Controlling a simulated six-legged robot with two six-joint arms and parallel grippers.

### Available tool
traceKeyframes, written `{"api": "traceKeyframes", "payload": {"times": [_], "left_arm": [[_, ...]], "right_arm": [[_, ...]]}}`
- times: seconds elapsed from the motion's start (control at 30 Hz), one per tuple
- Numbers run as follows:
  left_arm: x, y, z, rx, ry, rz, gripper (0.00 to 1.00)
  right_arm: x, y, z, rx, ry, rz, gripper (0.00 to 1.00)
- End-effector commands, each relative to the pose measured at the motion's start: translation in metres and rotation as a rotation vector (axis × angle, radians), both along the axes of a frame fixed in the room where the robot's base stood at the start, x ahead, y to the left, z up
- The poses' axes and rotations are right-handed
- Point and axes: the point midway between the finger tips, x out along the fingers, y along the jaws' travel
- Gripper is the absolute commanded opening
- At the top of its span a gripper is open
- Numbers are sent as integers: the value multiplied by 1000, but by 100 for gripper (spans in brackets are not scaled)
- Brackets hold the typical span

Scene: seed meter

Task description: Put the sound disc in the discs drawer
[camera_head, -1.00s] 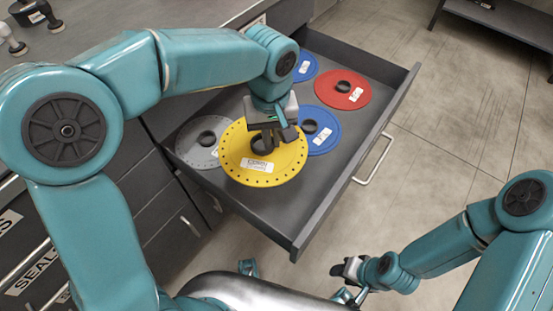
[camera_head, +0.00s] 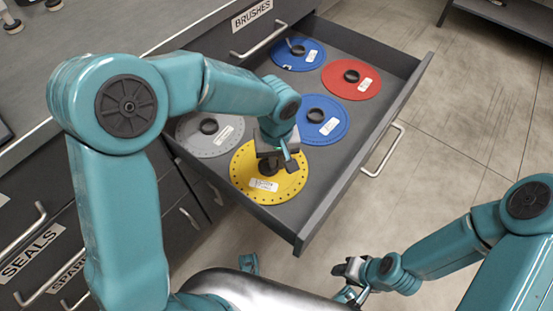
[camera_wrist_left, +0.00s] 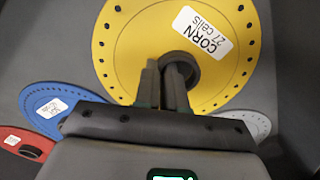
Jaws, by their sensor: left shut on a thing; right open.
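The yellow disc (camera_head: 255,186), with small holes around its rim, is in the near left corner of the open drawer (camera_head: 352,165). Its label reads "CORN 27 cells" in the left wrist view (camera_wrist_left: 225,60). My left gripper (camera_head: 274,163) is over it, shut on its dark hub; the fingers also show in the wrist view (camera_wrist_left: 164,85). The disc looks flat and low in the drawer; I cannot tell whether it touches the floor. My right gripper (camera_head: 350,272) is open and empty, outside the drawer at the lower right.
The drawer also holds a grey disc (camera_head: 222,140), two blue discs (camera_head: 335,128) (camera_head: 290,62) and a red disc (camera_head: 368,92), each with a dark hub. Drawers labelled SEALS (camera_head: 28,252) and another are at the left.

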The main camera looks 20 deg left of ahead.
Motion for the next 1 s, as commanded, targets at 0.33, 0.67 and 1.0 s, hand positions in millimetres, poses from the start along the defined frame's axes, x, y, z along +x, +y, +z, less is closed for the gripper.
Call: {"api": "traceKeyframes", "payload": {"times": [0.33,0.67,1.0], "left_arm": [[0,0,-3,0,1,0,35],[0,0,6,0,-1,0,35],[1,0,82,0,-4,0,35]], "right_arm": [[0,0,-3,0,0,0,43],[0,0,3,0,0,0,43],[0,0,27,0,0,0,43]]}}
